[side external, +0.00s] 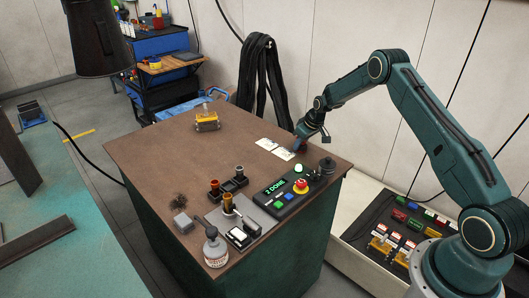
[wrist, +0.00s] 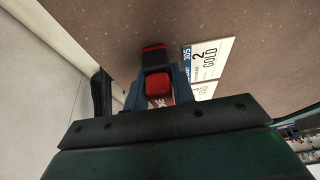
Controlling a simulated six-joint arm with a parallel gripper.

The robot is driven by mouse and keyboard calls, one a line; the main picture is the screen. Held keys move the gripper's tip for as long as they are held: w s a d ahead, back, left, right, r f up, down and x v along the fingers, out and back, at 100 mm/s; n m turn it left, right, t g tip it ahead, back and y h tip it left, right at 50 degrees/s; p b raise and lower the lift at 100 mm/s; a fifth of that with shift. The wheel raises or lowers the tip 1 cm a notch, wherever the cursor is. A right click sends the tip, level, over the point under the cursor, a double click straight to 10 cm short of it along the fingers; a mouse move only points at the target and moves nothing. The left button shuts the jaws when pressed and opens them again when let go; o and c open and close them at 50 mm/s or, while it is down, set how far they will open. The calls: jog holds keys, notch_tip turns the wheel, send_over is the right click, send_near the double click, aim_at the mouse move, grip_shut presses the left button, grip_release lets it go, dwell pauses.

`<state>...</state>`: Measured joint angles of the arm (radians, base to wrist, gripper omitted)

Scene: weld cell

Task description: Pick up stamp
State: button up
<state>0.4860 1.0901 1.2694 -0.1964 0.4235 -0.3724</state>
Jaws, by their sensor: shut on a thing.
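A red and black block, which looks like the stamp (wrist: 158,86), sits between the fingers of my gripper (wrist: 157,95) in the wrist view. My gripper is shut on it. Another black part with a red top (wrist: 153,50) shows just beyond it; I cannot tell whether it belongs to the same stamp. In the side view my gripper (side external: 300,137) is low over the back right of the brown table, beside the white cards. The stamp is too small and hidden to make out there.
A control box (side external: 285,195), black knob (side external: 327,164), bottle (side external: 215,250) and yellow fixture (side external: 207,124) stand on the brown table (side external: 165,150). Its back left is clear.

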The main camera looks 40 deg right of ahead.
notch_tip(320, 180, up, 20)
dwell(0.6)
jog(key=shift+f, duration=0.1)
jog(key=o, duration=0.5)
jog(key=shift+c, duration=0.2)
jog(key=c, duration=0.3)
jog(key=shift+o, duration=0.6)
jog(key=shift+c, duration=0.4)
jog(key=shift+f, duration=0.1)
